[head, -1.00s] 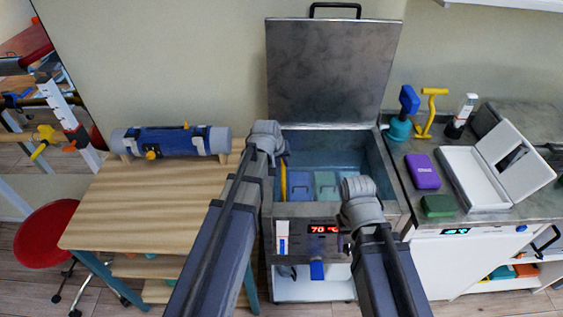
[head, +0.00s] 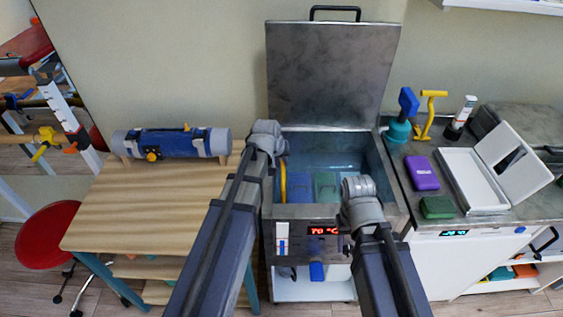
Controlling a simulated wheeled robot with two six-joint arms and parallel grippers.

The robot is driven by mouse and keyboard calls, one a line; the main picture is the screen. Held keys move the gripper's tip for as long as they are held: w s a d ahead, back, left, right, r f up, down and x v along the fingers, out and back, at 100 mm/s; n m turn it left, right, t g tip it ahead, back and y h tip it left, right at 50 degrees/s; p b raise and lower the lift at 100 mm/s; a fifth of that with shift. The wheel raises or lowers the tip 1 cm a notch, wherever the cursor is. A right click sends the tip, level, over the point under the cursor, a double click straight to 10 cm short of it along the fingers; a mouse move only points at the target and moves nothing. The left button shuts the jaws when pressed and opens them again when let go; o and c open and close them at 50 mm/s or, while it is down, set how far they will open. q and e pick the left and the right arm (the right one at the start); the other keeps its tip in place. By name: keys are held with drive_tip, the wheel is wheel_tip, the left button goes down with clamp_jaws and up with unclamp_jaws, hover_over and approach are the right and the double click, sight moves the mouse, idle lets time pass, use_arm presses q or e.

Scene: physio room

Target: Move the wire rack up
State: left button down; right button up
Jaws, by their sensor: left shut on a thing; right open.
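The open steel tank (head: 390,190) stands in the middle, with its lid raised at the back. Inside are a blue pack (head: 299,188) and a green pack (head: 325,186) in water. A yellow curved handle (head: 283,180) rises along the tank's left inner side, apparently part of the wire rack; the rack's wires are not clear to see. My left gripper (head: 267,146) is at the tank's left rim by this handle, shut on it as far as I can tell; its fingers are mostly hidden by the wrist. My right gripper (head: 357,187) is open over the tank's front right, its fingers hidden.
The upright lid (head: 333,75) blocks the back. A wooden table (head: 150,210) with a blue-grey roll (head: 172,142) is on the left. The right counter holds a purple box (head: 422,172), a green box (head: 437,207), a white open case (head: 470,180) and a bottle (head: 460,117).

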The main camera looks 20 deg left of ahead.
use_arm(q)
wheel_tip(320, 180, up, 14)
drive_tip(key=p, duration=1.3)
drive_tip(key=shift+w+r+p, duration=0.15)
drive_tip(key=shift+r+p, duration=0.1)
drive_tip(key=shift+p, duration=0.15)
drive_tip(key=c, duration=1.1)
unclamp_jaws()
drive_tip(key=shift+r, duration=0.1)
drive_tip(key=p+v, duration=0.7)
drive_tip(key=shift+s+r, duration=0.25)
drive_tip(key=shift+r, duration=0.1)
